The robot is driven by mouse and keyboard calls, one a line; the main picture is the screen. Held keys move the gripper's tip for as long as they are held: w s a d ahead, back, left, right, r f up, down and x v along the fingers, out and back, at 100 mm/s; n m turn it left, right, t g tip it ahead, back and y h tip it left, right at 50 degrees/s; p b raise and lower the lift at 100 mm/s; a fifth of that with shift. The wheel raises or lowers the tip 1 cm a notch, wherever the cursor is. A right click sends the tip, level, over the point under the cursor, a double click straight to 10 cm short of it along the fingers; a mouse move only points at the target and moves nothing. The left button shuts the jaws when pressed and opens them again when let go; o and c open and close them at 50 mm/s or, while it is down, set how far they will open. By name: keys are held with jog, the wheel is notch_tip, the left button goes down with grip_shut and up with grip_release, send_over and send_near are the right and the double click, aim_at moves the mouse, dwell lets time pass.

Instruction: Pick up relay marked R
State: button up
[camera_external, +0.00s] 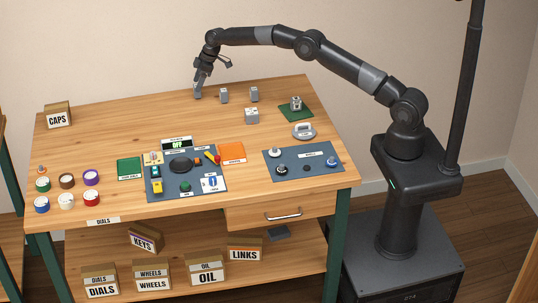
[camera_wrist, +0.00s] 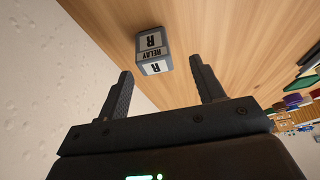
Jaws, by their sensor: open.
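The relay marked R (camera_wrist: 153,50) is a small grey block with white labels reading "RELAY" and "R". In the wrist view it stands on the wooden table beyond my fingertips, in line with the gap between them, and nothing is between the fingers. My gripper (camera_external: 198,92) points down near the back edge of the table in the external view, open and empty. Two small grey blocks stand to its right, one nearer (camera_external: 223,96) and one farther (camera_external: 254,94). Their labels are too small there to tell which is R.
A pale block (camera_external: 251,116) and a green pad (camera_external: 296,110) with a part on it lie to the right. The wall is close behind the table's back edge.

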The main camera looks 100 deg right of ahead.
jog(key=shift+s+x, duration=0.2)
jog(key=shift+x, duration=2.25)
jog(key=shift+d, duration=0.15)
jog(key=shift+c, duration=0.3)
jog(key=c, duration=1)
